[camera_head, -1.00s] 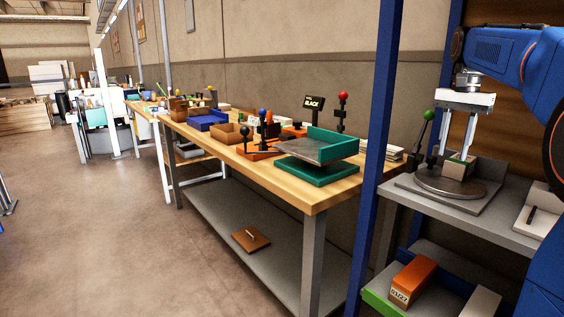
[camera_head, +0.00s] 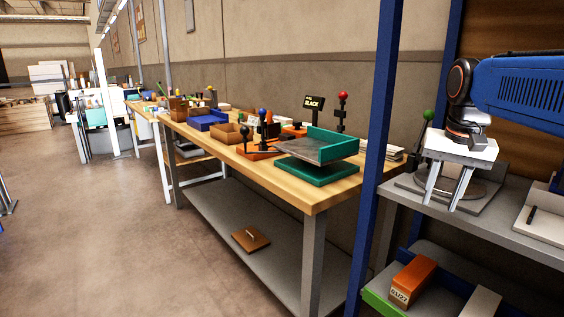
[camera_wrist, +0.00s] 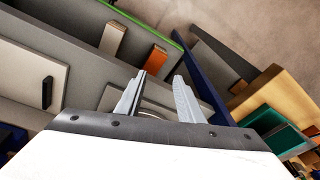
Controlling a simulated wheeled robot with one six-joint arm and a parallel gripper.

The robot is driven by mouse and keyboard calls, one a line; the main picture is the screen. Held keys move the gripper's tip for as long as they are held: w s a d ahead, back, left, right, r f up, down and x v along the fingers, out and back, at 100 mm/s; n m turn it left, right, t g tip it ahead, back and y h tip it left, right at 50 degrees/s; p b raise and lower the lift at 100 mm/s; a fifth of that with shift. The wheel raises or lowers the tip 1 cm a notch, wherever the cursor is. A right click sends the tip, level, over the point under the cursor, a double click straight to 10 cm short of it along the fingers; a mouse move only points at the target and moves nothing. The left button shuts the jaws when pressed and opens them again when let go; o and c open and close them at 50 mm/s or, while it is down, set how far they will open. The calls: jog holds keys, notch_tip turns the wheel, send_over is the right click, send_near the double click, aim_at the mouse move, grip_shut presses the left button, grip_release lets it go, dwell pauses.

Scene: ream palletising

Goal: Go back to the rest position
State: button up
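My gripper (camera_head: 441,206) is in front of the right-hand grey shelf in the head view, with its fingers pointing down. In the wrist view my gripper (camera_wrist: 160,77) has its two fingers apart with nothing visible between them. The round grey turntable (camera_head: 480,188) stands on the shelf behind my gripper and is partly covered by it. The small block seen there earlier is hidden in the head view now.
A blue post (camera_head: 377,150) stands left of the shelf. A green-ball lever (camera_head: 428,116) rises behind my gripper. An orange box (camera_head: 413,280) lies in the lower tray. The wooden bench (camera_head: 290,185) holds green trays (camera_head: 318,172).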

jog(key=s+a+f+n+t, duration=0.1)
jog(key=s+a+f+n, duration=0.2)
jog(key=s+f, duration=0.5)
jog(key=s+a+f+n+t, duration=0.1)
jog(key=s+a+f+n, duration=0.1)
jog(key=s+f, duration=0.7)
notch_tip(320, 180, down, 2)
jog(key=shift+s+a+f+n+t, duration=0.2)
jog(key=shift+s+a+n+t, duration=0.15)
jog(key=shift+a, duration=0.5)
